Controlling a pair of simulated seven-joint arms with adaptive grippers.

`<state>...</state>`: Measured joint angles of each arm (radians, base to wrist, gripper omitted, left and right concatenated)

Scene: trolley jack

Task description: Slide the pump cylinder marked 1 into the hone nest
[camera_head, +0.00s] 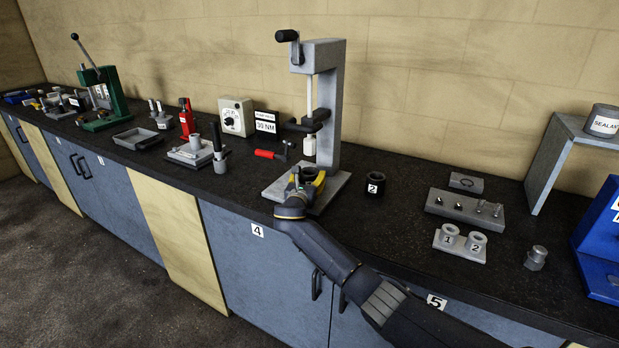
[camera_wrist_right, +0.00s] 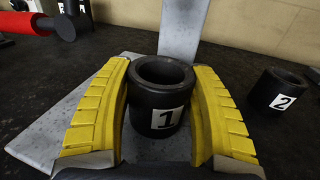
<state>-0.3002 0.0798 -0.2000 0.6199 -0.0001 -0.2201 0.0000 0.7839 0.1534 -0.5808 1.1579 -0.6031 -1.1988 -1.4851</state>
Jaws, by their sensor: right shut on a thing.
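The black pump cylinder marked 1 (camera_wrist_right: 160,72) is upright between the yellow fingers of my right gripper (camera_head: 307,183), which is shut on it. Its open top and its label face show in the right wrist view. In the head view the gripper mostly hides it. The gripper is over the grey base plate (camera_head: 331,196) of the hone stand (camera_head: 328,110), below the hanging white-and-dark hone head (camera_head: 310,146). The nest itself is hidden behind the cylinder and fingers, and I cannot tell whether the cylinder touches it. My left gripper is not in view.
The cylinder marked 2 (camera_head: 375,186) stands on the bench right of the stand, also in the right wrist view (camera_wrist_right: 280,93). A red-handled tool (camera_head: 270,154) lies to the left. A grey block with small parts (camera_head: 463,208) and a numbered two-socket holder (camera_head: 460,244) are further right.

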